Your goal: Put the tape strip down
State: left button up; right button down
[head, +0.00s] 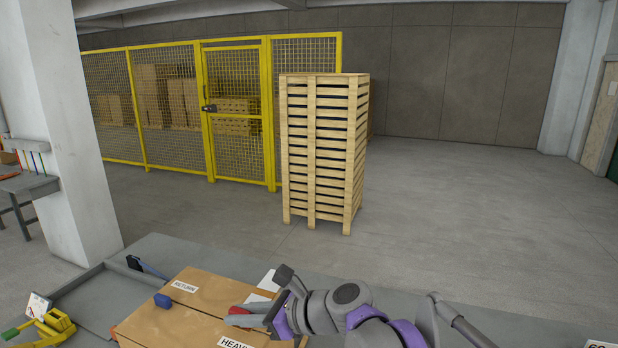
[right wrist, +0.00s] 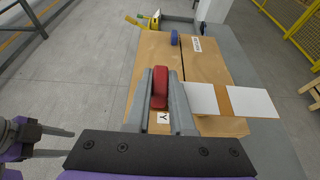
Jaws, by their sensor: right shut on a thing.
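My right gripper (right wrist: 160,92) is shut on a short red piece with rounded ends, which I take as the tape strip (right wrist: 159,87). It sits between the two grey fingers, above the brown carton (right wrist: 148,55). In the head view the right gripper (head: 250,314) reaches in from the right over the carton (head: 190,322), with the red tape strip (head: 238,310) showing at its fingers. Whether the strip touches the carton I cannot tell.
A blue piece (head: 162,300) sits on the carton's top. White sheets (right wrist: 251,102) lie beside the right gripper. A yellow tool with a green handle (head: 45,327) is at the bench's left. The grey bench (head: 160,252) has bare room behind the carton. A pallet stack (head: 325,150) stands beyond.

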jog(key=w+d+f+m+t+h+p, duration=0.25)
jog(key=d+f, duration=0.25)
jog(key=d, duration=0.5)
jog(key=w+d+f+m+t+h+p, duration=0.1)
jog(key=w+d+f+m+t+h, duration=0.25)
jog(key=d, duration=0.65)
jog(key=w+d+f+m+t+h+p, duration=0.1)
jog(key=d+f+m+t+h, duration=0.2)
jog(key=d+f, duration=0.55)
jog(key=w+a+f+g+y+b, duration=0.1)
jog(key=a+f+y+b, duration=0.1)
jog(key=a+f+b, duration=0.75)
jog(key=f+b, duration=0.1)
jog(key=f, duration=0.1)
jog(key=f+b, duration=0.2)
jog(key=d+f+b, duration=0.1)
jog(key=f, duration=0.1)
jog(key=shift+w+b, duration=0.15)
jog(key=shift+b, duration=0.25)
jog(key=shift+f, duration=0.1)
jog(key=c, duration=0.8)
grip_release()
